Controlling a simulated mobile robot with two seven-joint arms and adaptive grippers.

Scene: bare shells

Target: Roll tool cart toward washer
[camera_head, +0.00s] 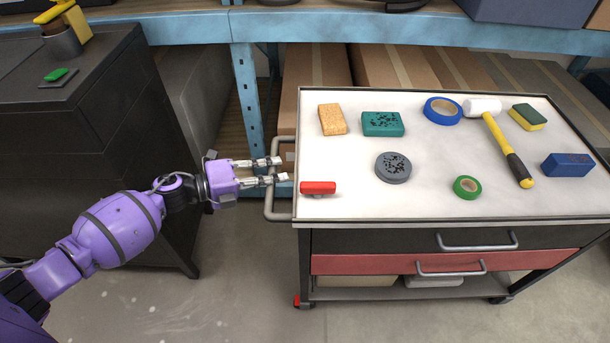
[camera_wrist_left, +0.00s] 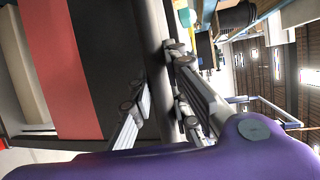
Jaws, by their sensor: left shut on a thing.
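The tool cart (camera_head: 450,215) stands at the right in the head view, with a white top, a dark drawer and a red drawer. Its grey side handle (camera_head: 269,204) sticks out at its left end. My left gripper (camera_head: 279,169) reaches in from the left and is shut on this handle. In the left wrist view the two fingers lie on either side of the handle bar (camera_wrist_left: 151,40), and the red drawer front (camera_wrist_left: 62,70) shows beside it. I cannot make out a washer for certain. My right gripper is not in view.
On the cart lie sponges, tape rolls, a mallet (camera_head: 505,145), a grey disc (camera_head: 393,167) and a red block (camera_head: 318,187) near the left edge. A dark cabinet (camera_head: 75,150) stands left. A blue shelf (camera_head: 240,28) with boxes runs behind. The floor (camera_head: 220,270) in front is clear.

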